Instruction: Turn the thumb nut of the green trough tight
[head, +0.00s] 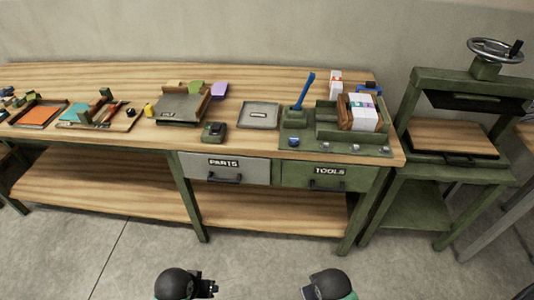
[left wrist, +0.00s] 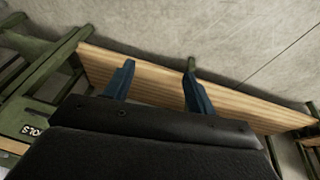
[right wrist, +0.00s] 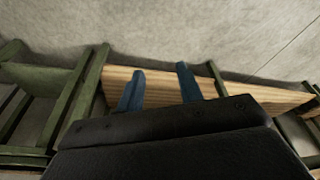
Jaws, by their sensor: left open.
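The green trough (head: 327,128) stands at the right end of the workbench, on a green base plate. A wooden holder with white and coloured paper stock (head: 361,112) sits at its right. Several small silvery knobs (head: 355,148) line the base's front edge; I cannot tell which is the thumb nut or how tight it is. My left gripper (left wrist: 158,70) is open and empty, its blue fingers apart. My right gripper (right wrist: 160,72) is also open and empty. Both are low in front of the bench, well away from the trough; in the head view they show only at the bottom edge.
A blue lever (head: 304,90) rises left of the trough. A grey tray (head: 259,115) and a dark small device (head: 214,132) lie further left. PARTS (head: 225,169) and TOOLS (head: 326,177) drawers are shut below. A green screw press (head: 455,125) stands right. The floor in front is clear.

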